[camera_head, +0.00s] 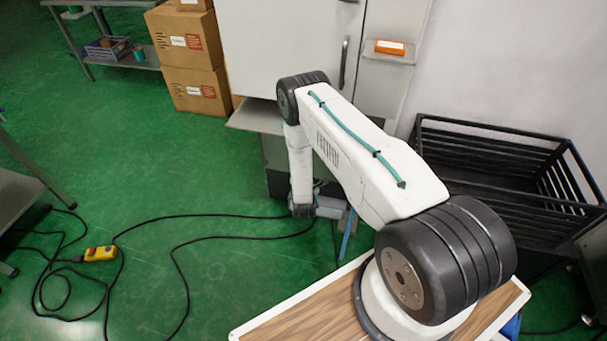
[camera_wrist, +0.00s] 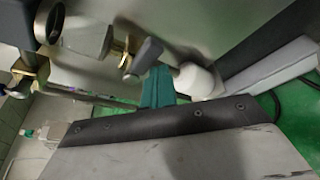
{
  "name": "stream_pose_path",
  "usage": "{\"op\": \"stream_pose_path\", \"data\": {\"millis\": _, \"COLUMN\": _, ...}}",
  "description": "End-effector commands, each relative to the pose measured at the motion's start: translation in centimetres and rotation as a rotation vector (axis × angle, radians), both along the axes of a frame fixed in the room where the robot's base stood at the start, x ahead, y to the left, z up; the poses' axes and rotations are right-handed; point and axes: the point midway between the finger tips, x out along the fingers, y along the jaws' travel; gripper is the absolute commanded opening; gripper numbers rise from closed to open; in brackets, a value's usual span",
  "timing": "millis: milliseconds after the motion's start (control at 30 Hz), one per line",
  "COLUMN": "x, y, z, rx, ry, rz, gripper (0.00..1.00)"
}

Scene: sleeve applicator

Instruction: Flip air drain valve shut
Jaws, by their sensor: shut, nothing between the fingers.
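I take this to be the drain valve. My gripper (camera_wrist: 158,86) shows as teal fingers, shut and empty, just below the grey lever. The fingers look very close to the lever; I cannot tell whether they touch. A pale rounded part (camera_wrist: 196,80) lies just right of the fingers. In the head view my arm reaches down beside the machine cabinet (camera_head: 285,40), and the valve and fingertips are hidden there.
Another brass fitting (camera_wrist: 25,75) is at the far left of the wrist view. In the head view a black rack (camera_head: 490,150) stands right of the cabinet. Black cables and a yellow pendant (camera_head: 100,253) lie on the green floor. Cardboard boxes (camera_head: 190,60) stand left of the cabinet.

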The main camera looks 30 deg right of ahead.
Motion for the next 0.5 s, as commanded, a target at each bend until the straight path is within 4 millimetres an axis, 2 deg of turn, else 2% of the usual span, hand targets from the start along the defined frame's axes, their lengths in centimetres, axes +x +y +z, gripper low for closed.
{"op": "stream_pose_path", "data": {"millis": 500, "x": -0.10, "y": -0.38, "z": 0.49, "rx": -0.002, "ry": -0.005, "rz": -0.006, "gripper": 0.00}}
